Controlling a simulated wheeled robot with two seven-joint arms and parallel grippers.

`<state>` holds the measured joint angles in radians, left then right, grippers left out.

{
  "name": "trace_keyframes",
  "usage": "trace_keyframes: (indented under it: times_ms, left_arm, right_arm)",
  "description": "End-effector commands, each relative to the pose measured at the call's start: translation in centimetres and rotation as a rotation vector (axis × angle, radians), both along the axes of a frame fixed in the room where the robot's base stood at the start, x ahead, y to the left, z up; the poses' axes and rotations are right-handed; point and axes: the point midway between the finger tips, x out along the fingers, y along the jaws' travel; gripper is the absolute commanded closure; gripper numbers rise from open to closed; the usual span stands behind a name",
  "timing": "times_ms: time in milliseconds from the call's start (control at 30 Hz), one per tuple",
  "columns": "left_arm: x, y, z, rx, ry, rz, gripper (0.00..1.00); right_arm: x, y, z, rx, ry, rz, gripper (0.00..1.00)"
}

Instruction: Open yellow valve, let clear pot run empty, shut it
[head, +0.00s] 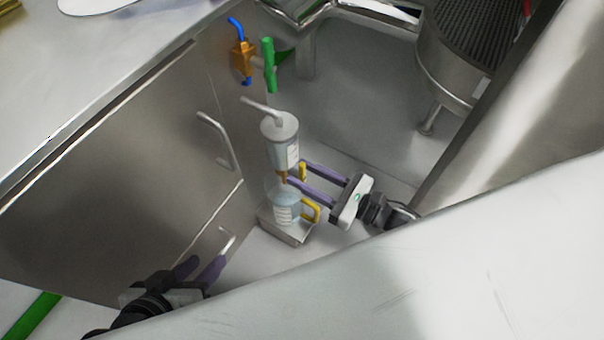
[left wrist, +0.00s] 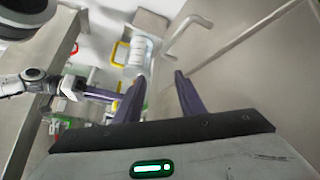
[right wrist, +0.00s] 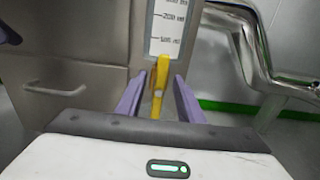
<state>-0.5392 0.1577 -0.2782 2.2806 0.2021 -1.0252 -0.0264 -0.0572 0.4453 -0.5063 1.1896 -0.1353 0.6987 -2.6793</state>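The clear pot (head: 280,145), a capped cylinder with a label, is mounted beside the steel cabinet. Its graduated label (right wrist: 168,28) shows in the right wrist view; I cannot tell the liquid level. Below it is a brass valve body (head: 283,177) with a yellow valve handle (right wrist: 160,85). A jug (head: 287,207) with a yellow grip (head: 311,209) stands beneath. My right gripper (head: 297,172) is open, its purple fingers on either side of the valve handle with gaps. I cannot tell whether the valve is open. My left gripper (head: 207,262) is open and empty, low by the cabinet.
The jug stands on a small steel stand (head: 289,236). The cabinet has a bar handle (head: 217,140). An orange valve (head: 243,58) and a green handle (head: 269,65) are above the pot. A large steel surface (head: 470,250) fills the lower right.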

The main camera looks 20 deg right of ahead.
Motion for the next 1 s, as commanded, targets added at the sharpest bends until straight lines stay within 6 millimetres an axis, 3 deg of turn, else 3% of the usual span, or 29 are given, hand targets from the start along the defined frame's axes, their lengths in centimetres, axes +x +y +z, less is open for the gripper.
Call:
trace_keyframes:
  times_ms: [400, 600, 1000]
  left_arm:
    - [-0.01, -0.14, 0.09, -0.005, 0.0, -0.004, 0.64]
    - [0.01, -0.13, 0.1, -0.005, -0.001, -0.004, 0.64]
    - [0.05, -0.16, 0.07, -0.004, -0.002, -0.003, 0.64]
  right_arm:
    - [0.8, 0.64, -0.01, 0.0, 0.001, 0.0, 0.66]
    - [0.78, 0.62, -0.02, 0.0, 0.001, 0.0, 1.0]
    - [0.81, 0.53, -0.03, 0.044, 0.036, -0.002, 1.0]
